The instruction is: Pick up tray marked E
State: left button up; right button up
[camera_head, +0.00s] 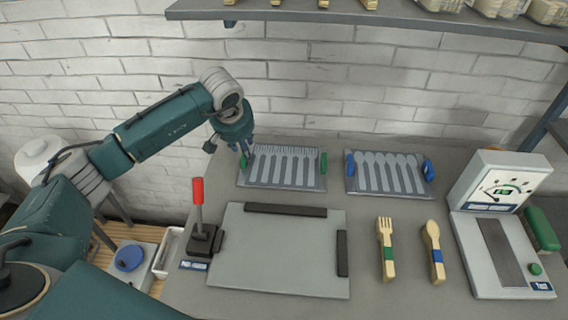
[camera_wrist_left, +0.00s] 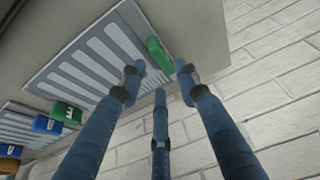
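The left tray (camera_head: 281,166) is a grey slotted tray with green handles, flat on the counter by the wall. Its right green handle (camera_head: 323,163) is clear; the left one is partly behind my gripper. My left gripper (camera_head: 245,150) is at the tray's left end, fingers spread; in the wrist view the fingers (camera_wrist_left: 160,80) are apart around the handle's outer side, with no grip visible.
A similar tray with blue handles (camera_head: 388,174) lies to the right. A press plate (camera_head: 280,260), red lever (camera_head: 198,192), wooden fork (camera_head: 386,250), wooden spoon (camera_head: 433,250) and gauge machine (camera_head: 500,225) stand in front. A shelf (camera_head: 380,14) overhangs the back wall.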

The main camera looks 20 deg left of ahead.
pick_arm(q)
jog(key=p+x, duration=0.1)
jog(key=x, duration=0.3)
jog(key=shift+w+a+f, duration=0.1)
jog(key=shift+f, duration=0.3)
grip_shut()
jog(key=shift+r, duration=0.1)
